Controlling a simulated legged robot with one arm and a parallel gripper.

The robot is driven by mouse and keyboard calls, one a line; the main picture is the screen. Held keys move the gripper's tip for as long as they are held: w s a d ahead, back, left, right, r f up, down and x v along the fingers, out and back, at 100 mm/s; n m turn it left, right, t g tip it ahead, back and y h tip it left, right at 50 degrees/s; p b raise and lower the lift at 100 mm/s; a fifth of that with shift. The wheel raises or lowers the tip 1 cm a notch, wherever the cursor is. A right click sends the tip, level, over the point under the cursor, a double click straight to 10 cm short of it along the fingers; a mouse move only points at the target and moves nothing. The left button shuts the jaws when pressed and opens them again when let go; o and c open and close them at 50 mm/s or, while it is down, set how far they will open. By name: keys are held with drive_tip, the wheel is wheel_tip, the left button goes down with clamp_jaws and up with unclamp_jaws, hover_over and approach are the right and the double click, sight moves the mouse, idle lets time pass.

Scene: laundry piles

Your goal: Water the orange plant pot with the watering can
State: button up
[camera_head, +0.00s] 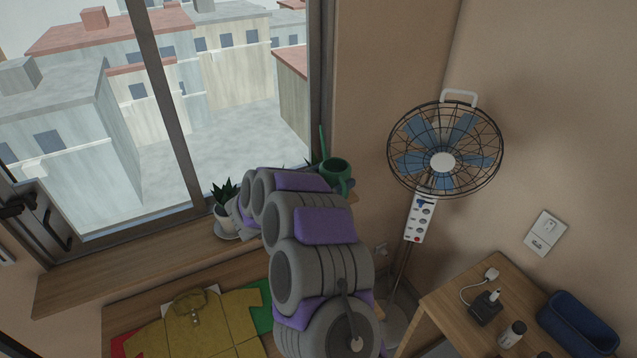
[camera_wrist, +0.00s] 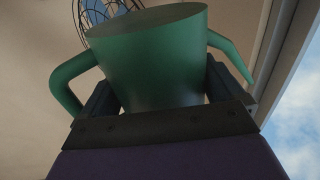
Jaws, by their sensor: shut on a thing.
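The green watering can (camera_head: 337,170) is in the air near the window's right edge in the head view, its thin spout pointing up. In the wrist view the can (camera_wrist: 150,55) fills the middle, with its handle at the left and its spout at the right. My gripper (camera_wrist: 162,88) is shut on the can's body, one dark finger on each side. In the head view my arm hides most of the gripper. I see no orange pot; a few green leaf tips show behind my arm, and their pot is hidden.
A plant in a whitish pot (camera_head: 225,213) stands on a saucer on the wooden sill (camera_head: 130,257), left of my arm. A standing fan (camera_head: 443,160) is to the right. A small table (camera_head: 450,297) holds a charger, a bottle and a blue bin (camera_head: 577,325). A yellow shirt (camera_head: 200,325) lies below.

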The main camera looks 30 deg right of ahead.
sight(347, 162)
wheel_tip(347, 162, up, 3)
drive_tip(key=shift+r+p, duration=0.15)
drive_tip(key=shift+p, duration=0.8)
